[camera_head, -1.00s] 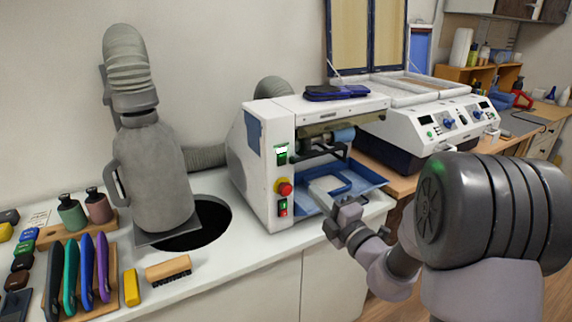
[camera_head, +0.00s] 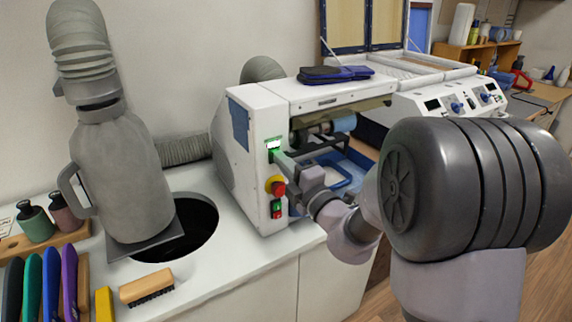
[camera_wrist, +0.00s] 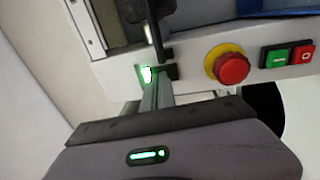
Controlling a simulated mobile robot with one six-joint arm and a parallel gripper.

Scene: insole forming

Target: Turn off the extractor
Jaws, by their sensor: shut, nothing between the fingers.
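The white machine (camera_head: 245,165) has a control strip on its front edge. At its top is a small lit green-white switch (camera_head: 273,145); it also shows in the wrist view (camera_wrist: 147,74). Below it are a red stop button on a yellow base (camera_head: 276,187) and a green and red rocker pair (camera_head: 276,208). My gripper (camera_head: 280,158) is shut and empty, its tips at the lit switch and partly covering it. In the wrist view the fingers (camera_wrist: 157,92) point at the switch; I cannot tell whether they touch it.
A grey hooded hose unit (camera_head: 125,180) stands left on the white counter beside a dark round opening (camera_head: 195,225). A wooden brush (camera_head: 146,285) lies in front. A blue tray (camera_head: 350,170) sits in the machine's opening, right of my gripper. A second white machine (camera_head: 430,100) stands behind.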

